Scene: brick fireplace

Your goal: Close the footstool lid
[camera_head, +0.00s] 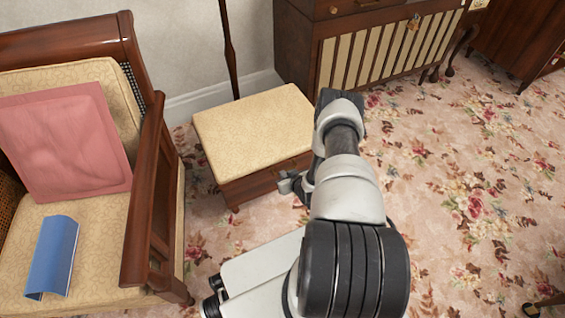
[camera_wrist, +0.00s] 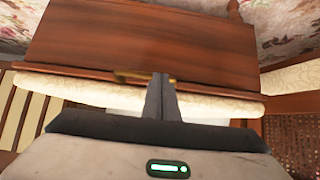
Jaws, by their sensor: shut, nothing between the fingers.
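The footstool (camera_head: 262,178) stands on the carpet, a dark wooden box with a cream patterned padded lid (camera_head: 250,125). The lid lies about flat over the box; I cannot tell if a small gap is left. My gripper (camera_head: 284,185) is shut and empty, low at the footstool's front right side. In the wrist view, the wooden front panel (camera_wrist: 140,40) fills the upper part and the cream lid edge (camera_wrist: 215,104) runs below it. My fingertips (camera_wrist: 160,78) are in front of a small brass fitting (camera_wrist: 130,76); contact cannot be told.
A slatted cabinet (camera_head: 385,50) stands behind. A thin wooden pole (camera_head: 229,50) rises behind the footstool. Floral carpet (camera_head: 470,200) is free on the right.

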